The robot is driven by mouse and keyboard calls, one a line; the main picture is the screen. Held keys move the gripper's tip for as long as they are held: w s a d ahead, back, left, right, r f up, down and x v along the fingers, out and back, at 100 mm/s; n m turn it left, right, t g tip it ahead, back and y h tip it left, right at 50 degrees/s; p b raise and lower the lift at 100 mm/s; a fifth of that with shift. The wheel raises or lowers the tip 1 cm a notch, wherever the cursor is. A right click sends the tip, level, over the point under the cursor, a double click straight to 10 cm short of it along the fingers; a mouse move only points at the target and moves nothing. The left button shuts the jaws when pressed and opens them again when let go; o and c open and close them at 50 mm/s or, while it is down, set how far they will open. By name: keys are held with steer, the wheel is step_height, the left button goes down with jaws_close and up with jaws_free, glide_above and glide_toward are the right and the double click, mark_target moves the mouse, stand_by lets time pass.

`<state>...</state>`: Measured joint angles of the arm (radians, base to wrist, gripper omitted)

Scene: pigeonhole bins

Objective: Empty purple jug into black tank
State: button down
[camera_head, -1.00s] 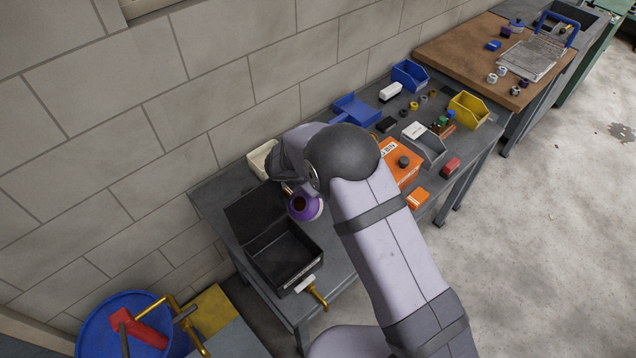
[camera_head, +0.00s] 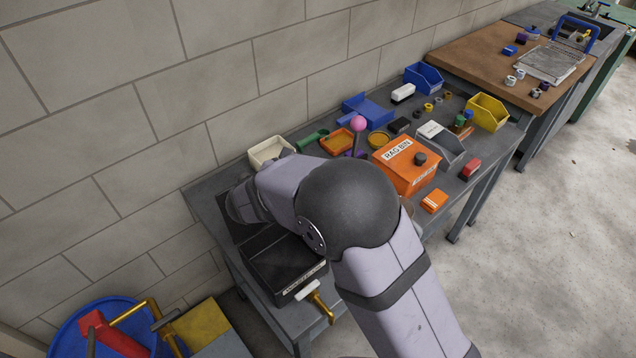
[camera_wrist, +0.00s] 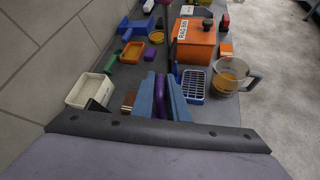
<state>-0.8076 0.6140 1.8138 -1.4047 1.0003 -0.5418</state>
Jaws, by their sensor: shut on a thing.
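The black tank (camera_head: 285,270) stands at the left end of the grey bench. It is an open box, and my arm covers part of it from above. My gripper (camera_wrist: 161,88) shows in the wrist view with its blue fingers shut on a narrow purple part of the purple jug (camera_wrist: 161,104). The jug's body is hidden in both views, so I cannot tell its tilt or whether anything is flowing out. In the head view my wrist is over the back left part of the tank, and the fingers are hidden behind the arm.
A cream tray (camera_head: 268,152) stands by the wall behind my arm. An orange rag bin (camera_head: 405,168), a pink ball on a stick (camera_head: 358,124) and blue and yellow bins stand to the right. The wrist view shows a clear jug with amber contents (camera_wrist: 231,78) and a blue basket (camera_wrist: 194,86).

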steer(key=s+a+t+b, duration=0.1)
steer(key=b, duration=0.2)
steer(key=s+a+t+h+b, duration=0.1)
steer(key=s+t+b, duration=0.1)
steer(key=b, duration=0.1)
steer(key=s+f+t+h+b, duration=0.1)
steer(key=s+b, duration=0.1)
steer(key=b, duration=0.1)
steer(key=shift+a, duration=0.4)
steer(key=shift+r+t, duration=0.4)
steer(key=shift+r, duration=0.05)
steer(key=shift+s+f+h+b, duration=0.15)
steer(key=shift+s+h+b, duration=0.15)
steer(key=shift+b, duration=0.15)
steer(key=shift+s+a+t+b, duration=0.3)
steer(key=shift+a+t+b, duration=0.1)
steer(key=shift+b, duration=0.15)
steer(key=s+t+b, duration=0.1)
steer(key=s+a+t+h+b, duration=0.1)
steer(key=shift+s+r+b, duration=0.1)
steer(key=shift+r+b, duration=0.2)
steer(key=shift+r, duration=0.05)
steer(key=shift+f, duration=0.1)
